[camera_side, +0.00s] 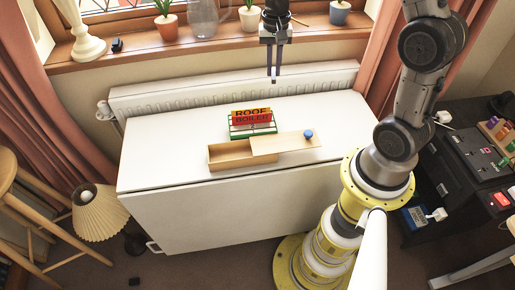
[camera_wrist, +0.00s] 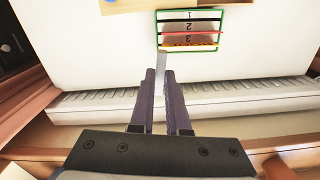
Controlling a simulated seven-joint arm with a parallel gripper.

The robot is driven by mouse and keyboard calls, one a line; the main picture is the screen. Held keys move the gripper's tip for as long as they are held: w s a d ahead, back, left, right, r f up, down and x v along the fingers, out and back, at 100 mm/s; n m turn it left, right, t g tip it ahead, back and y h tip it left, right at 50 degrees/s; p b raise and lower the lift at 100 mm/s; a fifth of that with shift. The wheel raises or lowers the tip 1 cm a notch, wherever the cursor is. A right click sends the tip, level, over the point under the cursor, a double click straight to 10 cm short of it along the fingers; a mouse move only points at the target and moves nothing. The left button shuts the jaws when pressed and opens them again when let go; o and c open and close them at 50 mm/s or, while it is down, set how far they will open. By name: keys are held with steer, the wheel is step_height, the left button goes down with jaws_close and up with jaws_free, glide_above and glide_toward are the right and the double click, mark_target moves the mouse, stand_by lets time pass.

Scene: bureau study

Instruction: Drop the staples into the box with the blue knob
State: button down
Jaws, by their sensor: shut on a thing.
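The wooden box (camera_side: 215,165) stands near the front edge of the white table. Its lid (camera_side: 285,146) with the blue knob (camera_side: 308,133) is slid to the right, so the left part of the box is open and looks empty. My gripper (camera_side: 274,78) is high behind the table, above the radiator, away from the box. In the wrist view my gripper (camera_wrist: 160,72) is shut on a thin silver strip, the staples (camera_wrist: 161,57), which points out past the fingertips.
A green wire rack (camera_side: 232,133) with red and dark labelled cards stands just behind the box; it also shows in the wrist view (camera_wrist: 190,48). The radiator (camera_side: 230,92) and the sill with pots (camera_side: 168,28) lie behind. The table's left side (camera_side: 160,150) is clear.

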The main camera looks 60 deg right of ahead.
steer(key=a, duration=1.5)
step_height(320, 180, down, 11)
steer(key=d, duration=0.1)
steer(key=shift+w, duration=0.1)
steer(key=c, duration=0.8)
jaws_free()
step_height(320, 180, up, 14)
steer(key=shift+f, duration=0.1)
